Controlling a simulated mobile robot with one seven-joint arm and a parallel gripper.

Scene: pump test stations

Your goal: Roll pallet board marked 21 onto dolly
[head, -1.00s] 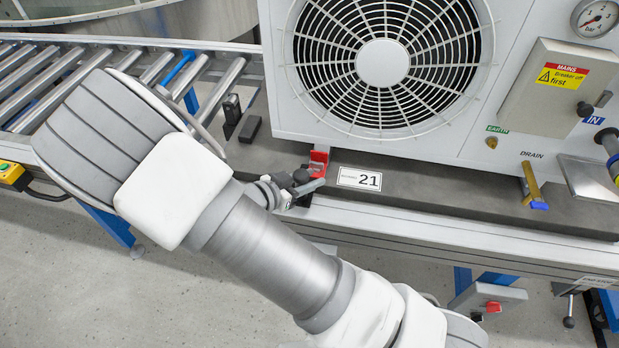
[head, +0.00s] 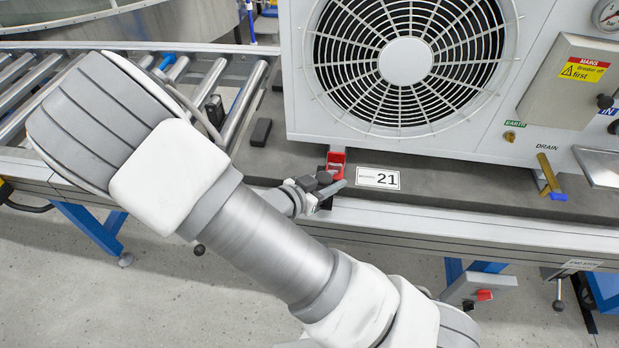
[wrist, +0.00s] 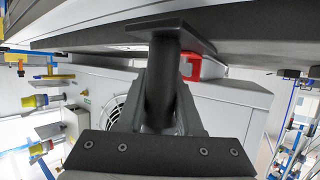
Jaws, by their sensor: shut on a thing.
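The pallet board (head: 440,189) is a dark grey slab with a white label reading 21 (head: 378,178) near its front edge. It carries a white unit with a large fan (head: 405,60). My gripper (head: 316,189) is at the board's front edge, left of the label, beside a red bracket (head: 337,160). In the wrist view, my gripper (wrist: 163,100) is shut on a black handle post (wrist: 166,75) with a flat cap. The red bracket (wrist: 192,66) shows just behind it. I cannot clearly make out the dolly; blue framing (head: 606,287) shows at the right edge.
A roller conveyor (head: 245,98) with bare rollers lies left of the board. A black upright stop (head: 213,108) stands by the rollers. Open floor (head: 200,305) lies in front.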

